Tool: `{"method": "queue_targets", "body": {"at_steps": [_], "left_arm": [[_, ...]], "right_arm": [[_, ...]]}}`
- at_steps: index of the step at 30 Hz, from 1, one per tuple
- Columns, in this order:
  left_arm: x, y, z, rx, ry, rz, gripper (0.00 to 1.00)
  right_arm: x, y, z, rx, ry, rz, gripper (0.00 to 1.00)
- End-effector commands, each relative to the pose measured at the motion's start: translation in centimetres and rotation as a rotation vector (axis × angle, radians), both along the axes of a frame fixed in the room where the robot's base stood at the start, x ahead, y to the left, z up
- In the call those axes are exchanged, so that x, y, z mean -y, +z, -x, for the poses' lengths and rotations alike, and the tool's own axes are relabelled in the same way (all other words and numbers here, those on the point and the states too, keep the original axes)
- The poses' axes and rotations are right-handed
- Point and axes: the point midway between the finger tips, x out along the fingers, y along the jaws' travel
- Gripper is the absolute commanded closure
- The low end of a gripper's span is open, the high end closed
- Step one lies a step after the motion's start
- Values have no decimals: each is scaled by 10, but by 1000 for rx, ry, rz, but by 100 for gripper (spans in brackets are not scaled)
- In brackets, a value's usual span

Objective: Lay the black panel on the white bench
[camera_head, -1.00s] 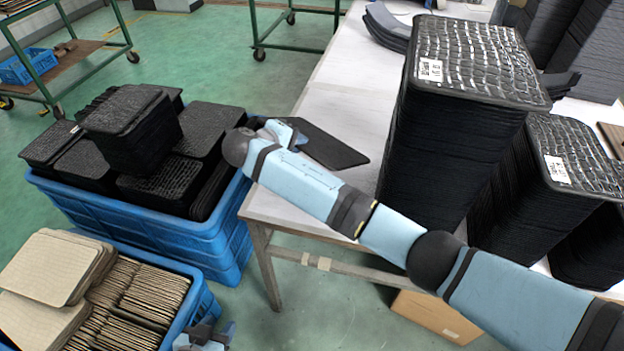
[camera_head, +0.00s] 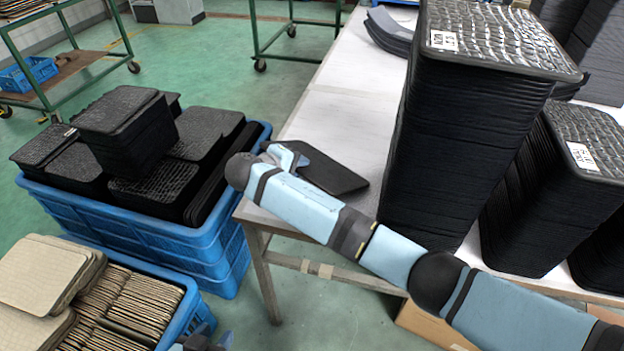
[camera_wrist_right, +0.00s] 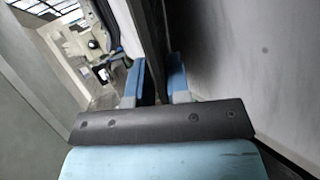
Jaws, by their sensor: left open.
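The black panel (camera_head: 330,170) is a thin dark sheet over the near left part of the white bench (camera_head: 335,110). It looks nearly flat; whether it touches the bench top I cannot tell. My right gripper (camera_head: 290,158) reaches in from the right and is at the panel's left end. In the right wrist view, the two blue fingers (camera_wrist_right: 156,85) stand on either side of the dark panel (camera_wrist_right: 153,40), gripping its edge. My left gripper (camera_head: 205,343) is open at the bottom edge of the head view, mostly cut off.
Tall stacks of black panels (camera_head: 455,150) stand on the bench right of the held panel. A blue crate of black panels (camera_head: 205,238) and a blue crate of beige panels (camera_head: 190,305) stand on the floor at left. The bench's left strip is clear farther back.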

Motion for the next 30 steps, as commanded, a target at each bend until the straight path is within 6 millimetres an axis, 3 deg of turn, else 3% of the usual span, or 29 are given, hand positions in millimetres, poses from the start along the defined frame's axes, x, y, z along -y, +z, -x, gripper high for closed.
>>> {"method": "queue_targets", "body": {"at_steps": [11,30], "left_arm": [[2,1,1,-6,2,6,57],[1,55,0,-2,3,4,57]], "right_arm": [[-2,2,1,0,1,0,75],[-47,39,45,-2,1,-1,75]]}}
